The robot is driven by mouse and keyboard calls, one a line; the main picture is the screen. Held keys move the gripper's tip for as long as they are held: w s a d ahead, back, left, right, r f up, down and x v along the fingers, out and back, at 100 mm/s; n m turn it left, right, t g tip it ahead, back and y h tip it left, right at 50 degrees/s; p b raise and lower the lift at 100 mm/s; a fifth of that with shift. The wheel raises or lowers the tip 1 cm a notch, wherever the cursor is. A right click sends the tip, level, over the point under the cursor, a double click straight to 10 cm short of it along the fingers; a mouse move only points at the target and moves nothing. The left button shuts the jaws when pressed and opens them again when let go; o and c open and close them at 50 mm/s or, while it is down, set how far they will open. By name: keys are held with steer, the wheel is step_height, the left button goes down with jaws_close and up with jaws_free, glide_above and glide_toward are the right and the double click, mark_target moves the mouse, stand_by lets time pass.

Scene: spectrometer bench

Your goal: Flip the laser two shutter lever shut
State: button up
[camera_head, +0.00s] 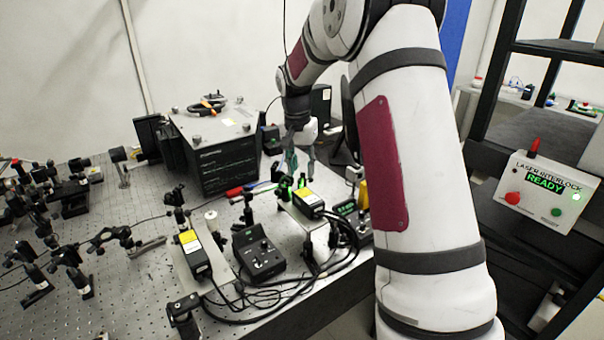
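Two black laser boxes with yellow and white labels stand on the bench in the head view: a near-left one (194,254) and a farther-right one (308,203). I cannot tell which is laser two. Small dark mounts with green parts (285,188) stand just behind the farther laser. A shutter lever is too small to pick out, so its position cannot be told. My gripper (301,168) points down above and behind the farther laser, near these mounts. Its fingers look apart, with nothing visible between them. Whether it touches anything is unclear.
Black control boxes (258,262) and looped cables (335,255) lie beside the lasers. A large black instrument (222,160) stands behind. Optics mounts (72,195) crowd the bench's left. A laser interlock box (545,192) reading READY is on the right, beside a black rack.

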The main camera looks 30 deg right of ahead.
step_height(320, 180, up, 9)
steer(key=a, duration=0.1)
steer(key=shift+s+a, duration=0.15)
steer(key=shift+s, duration=0.2)
stand_by(0.3)
steer(key=s+a+r+n+t, duration=0.1)
steer(key=s+a+r+n, duration=0.25)
steer(key=s+a, duration=0.3)
steer(key=s+a+r+n+t, duration=0.1)
steer(key=s+a+r+n, duration=0.1)
steer(key=s+a+r, duration=0.5)
steer(key=s+a+f+n+t, duration=0.1)
steer(key=s+a+f+n, duration=0.1)
steer(key=s, duration=0.7)
steer(key=s+a+f+n+t+y, duration=0.1)
steer(key=s+a+f+n, duration=0.2)
steer(key=s, duration=0.6)
steer(key=shift+s+a+f+t+y, duration=0.3)
steer(key=shift+a+f, duration=0.1)
steer(key=shift+f, duration=0.1)
